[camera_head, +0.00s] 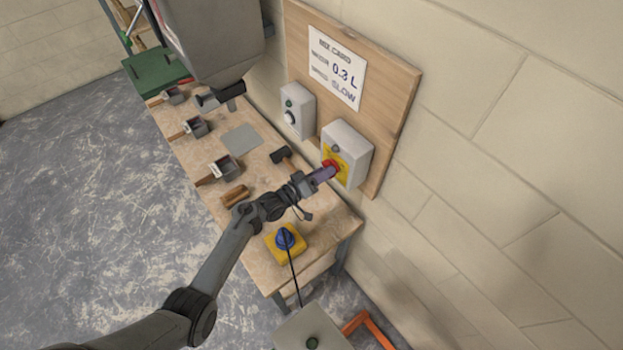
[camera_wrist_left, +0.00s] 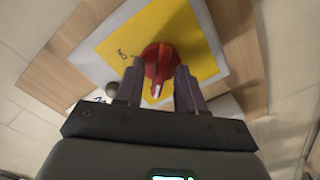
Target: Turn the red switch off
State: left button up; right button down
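The red switch (camera_head: 331,164) is a rotary knob on a yellow plate (camera_head: 337,152) on the front of a grey box (camera_head: 352,146) on the wall board. My left gripper (camera_head: 323,174) is right at it. In the left wrist view the red knob (camera_wrist_left: 160,62) lies between the two fingers (camera_wrist_left: 160,80), which stand apart on either side. I cannot see whether they press on it. The knob's pale mark points towards the bottom of that view, and upside-down "ON" lettering (camera_wrist_left: 123,53) shows to its left. My right gripper does not show.
A smaller grey control box (camera_head: 298,109) and a mix card (camera_head: 337,67) share the wooden board (camera_head: 386,85). A grey box with a green button (camera_head: 311,335) stands in front.

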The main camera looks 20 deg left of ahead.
pick_arm(q)
jog(key=v, duration=1)
jog(key=shift+s+b, duration=0.25)
jog(key=shift+b, duration=0.15)
